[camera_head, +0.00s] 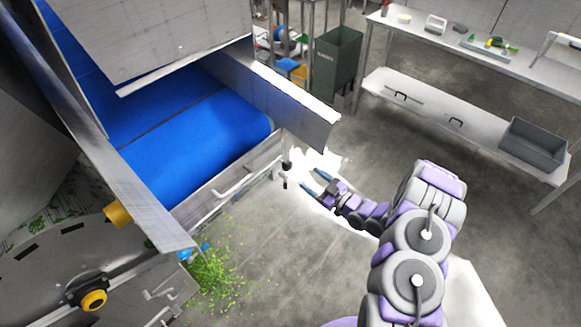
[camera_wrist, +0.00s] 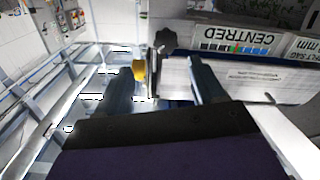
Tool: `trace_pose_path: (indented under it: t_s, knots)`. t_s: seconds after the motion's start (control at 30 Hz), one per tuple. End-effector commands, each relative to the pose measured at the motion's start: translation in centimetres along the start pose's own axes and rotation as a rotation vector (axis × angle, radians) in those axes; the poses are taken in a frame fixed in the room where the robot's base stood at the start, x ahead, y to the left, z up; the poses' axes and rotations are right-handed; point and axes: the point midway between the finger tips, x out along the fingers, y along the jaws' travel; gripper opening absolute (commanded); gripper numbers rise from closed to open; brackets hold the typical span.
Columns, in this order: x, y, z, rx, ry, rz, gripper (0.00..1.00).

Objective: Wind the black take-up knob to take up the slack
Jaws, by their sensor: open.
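The black take-up knob (camera_wrist: 166,40) is a lobed knob in the wrist view, just beyond and between the fingertips. A yellow round part (camera_wrist: 139,70) sits just left of it, beside an upright metal piece. In the head view a small dark knob (camera_head: 287,164) shows at the near right corner of the blue belt's frame. My gripper (camera_head: 309,180) is just to the right of it, with fingers apart. In the wrist view my gripper (camera_wrist: 160,70) is open and empty, one finger on each side of the knob's line. I see no contact with the knob.
The blue belt (camera_head: 195,135) lies left, with metal guards around it. Green scraps (camera_head: 215,275) litter the floor. A green bin (camera_head: 337,60) and a bench (camera_head: 480,55) stand behind; the floor right is clear.

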Motion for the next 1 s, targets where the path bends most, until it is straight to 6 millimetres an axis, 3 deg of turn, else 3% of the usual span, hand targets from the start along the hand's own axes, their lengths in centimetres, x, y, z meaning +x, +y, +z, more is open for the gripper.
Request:
trace_pose_path:
  t_s: [0.2, 0.5, 0.8, 1.0]
  knots:
    - [4.1, -0.8, 0.1, -0.007, -0.005, -0.008, 0.68]
    - [7.9, -0.4, 0.1, 0.0, 0.001, -0.003, 0.68]
    - [10.3, -0.3, 0.0, -0.001, 0.0, -0.002, 0.68]
    - [10.7, -0.5, 0.0, -0.002, -0.004, -0.004, 0.68]
